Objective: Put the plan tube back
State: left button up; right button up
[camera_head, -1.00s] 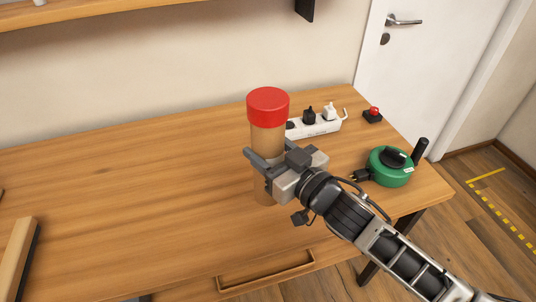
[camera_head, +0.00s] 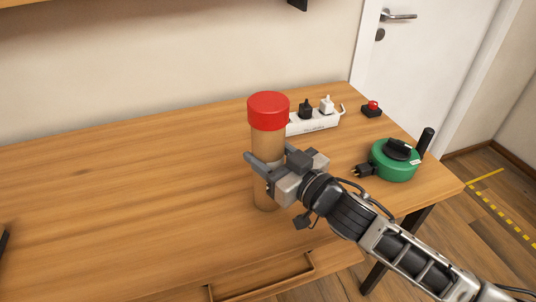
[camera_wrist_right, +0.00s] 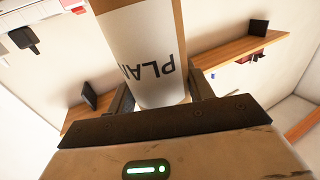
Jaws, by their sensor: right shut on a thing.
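The plan tube (camera_head: 267,142) is a brown cardboard cylinder with a red cap, upright over the desk in the head view. My right gripper (camera_head: 268,172) is shut on its middle, coming from the right. In the right wrist view the tube (camera_wrist_right: 148,50) stands between the fingers, with a white label whose lettering begins "PLA". I cannot tell whether its lower end touches the desk. My left gripper is not in view.
The wooden desk (camera_head: 130,200) is clear to the left. Behind and right of the tube are a white power strip (camera_head: 315,124) with plugs, a red button (camera_head: 372,108) and a green cable reel (camera_head: 394,163). A shelf edge (camera_head: 100,8) runs along the wall above.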

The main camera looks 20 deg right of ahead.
jog(key=o, duration=1)
jog(key=shift+f, duration=0.15)
jog(key=shift+r, duration=0.25)
jog(key=shift+s+d+f, duration=0.15)
jog(key=shift+s, duration=0.2)
jog(key=shift+b+v, duration=0.75)
jog(key=shift+v, duration=4.9)
